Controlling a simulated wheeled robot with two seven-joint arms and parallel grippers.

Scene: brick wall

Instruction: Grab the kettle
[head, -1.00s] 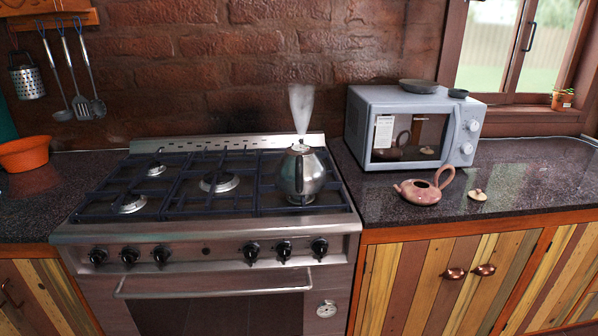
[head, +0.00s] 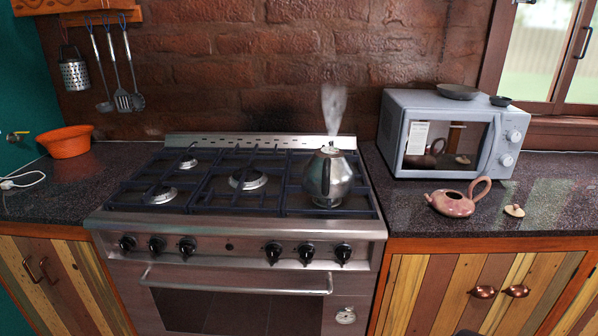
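The steel kettle (head: 328,178) stands upright on the right-hand burner of the gas stove (head: 240,225). Pale steam rises above it. Its body is shiny and rounded, and it is clear of other objects. No gripper can be made out in the head view, so I cannot see where either one is relative to the kettle. A small dark shape at the bottom edge, right of centre, is too cut off to identify.
A pinkish teapot (head: 455,202) and its lid (head: 514,210) lie on the right counter in front of the microwave (head: 400,158). An orange bowl (head: 66,142) sits on the left counter. Utensils (head: 124,100) hang on the brick wall. The stove front has several knobs and an oven handle (head: 235,290).

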